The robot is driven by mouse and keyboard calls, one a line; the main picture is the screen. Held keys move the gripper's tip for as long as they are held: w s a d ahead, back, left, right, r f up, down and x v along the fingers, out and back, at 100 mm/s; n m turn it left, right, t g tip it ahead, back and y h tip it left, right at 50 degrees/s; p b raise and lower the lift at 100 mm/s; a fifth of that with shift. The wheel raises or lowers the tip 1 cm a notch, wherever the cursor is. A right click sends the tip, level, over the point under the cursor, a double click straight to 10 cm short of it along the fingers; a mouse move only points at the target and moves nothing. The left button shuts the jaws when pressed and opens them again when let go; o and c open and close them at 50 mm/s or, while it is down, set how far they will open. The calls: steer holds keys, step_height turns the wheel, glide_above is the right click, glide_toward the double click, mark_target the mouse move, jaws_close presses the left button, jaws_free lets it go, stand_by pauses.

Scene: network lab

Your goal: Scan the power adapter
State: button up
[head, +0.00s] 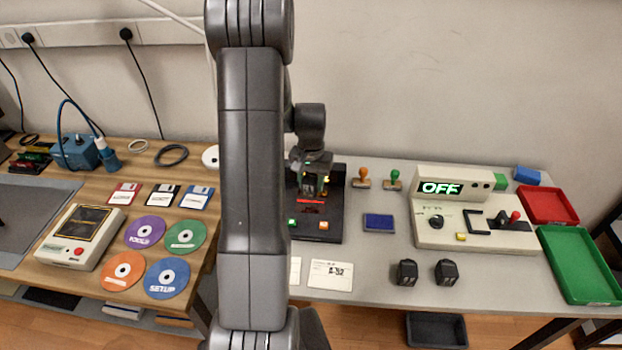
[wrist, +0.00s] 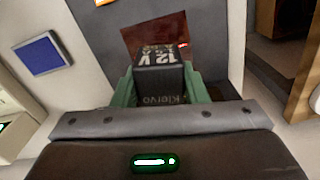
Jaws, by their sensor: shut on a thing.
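My gripper (head: 313,184) is shut on a black power adapter (wrist: 160,62) with "12 V" and "Klervo" printed in white. In the wrist view the adapter sits between the green fingers (wrist: 160,85). Below it is a dark scanner (head: 326,222) with a green and an orange button and a red strip. In the wrist view a dark red window (wrist: 139,32) shows on the scanner, just beyond the adapter. I cannot tell whether the adapter touches it. My arm hides the scanner's left part in the head view.
Two black blocks (head: 407,272) (head: 446,272) stand at the table's front. A blue pad (head: 379,223), two stamps (head: 362,178) and a console reading OFF (head: 442,188) are to the right, beside red (head: 549,222) and green trays (head: 598,299). A card (head: 330,281) lies before the scanner.

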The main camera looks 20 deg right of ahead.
steer(key=shift+r, duration=0.1)
steer(key=shift+r+p, duration=1.9)
steer(key=shift+r, duration=1.15)
steer(key=shift+f, duration=0.1)
